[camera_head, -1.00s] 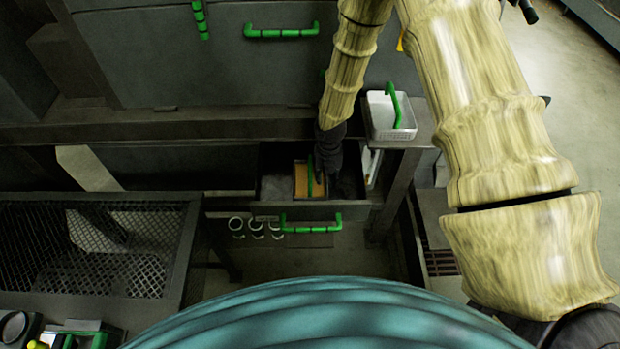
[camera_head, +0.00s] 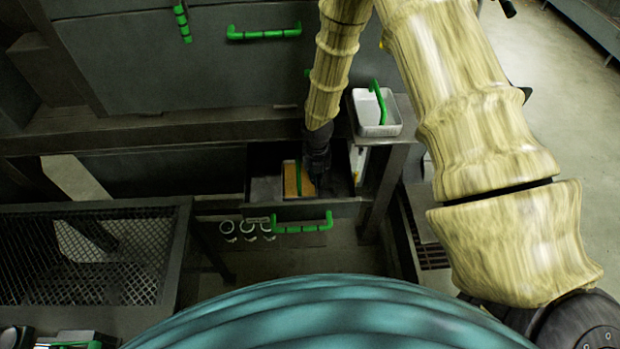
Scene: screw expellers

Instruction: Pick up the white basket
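The white basket (camera_head: 366,110) is a small, pale box with a green handle standing up from it. It sits on a dark ledge at the right end of the bench, just right of my forearm. My gripper (camera_head: 317,182) is dark and points down into an open drawer (camera_head: 262,190), lower left of the basket and apart from it. A brown-orange item (camera_head: 291,180) with a green handle lies in the drawer close to the gripper's left side. The fingertips are dark and small, so I cannot tell whether they are open or touch that item.
The drawer front has a green handle (camera_head: 302,224). Several white rings (camera_head: 247,228) lie below to the left. A dark mesh-topped frame (camera_head: 90,255) stands at left. A cabinet front with a green handle (camera_head: 264,33) rises behind. Open floor (camera_head: 575,130) shows at right.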

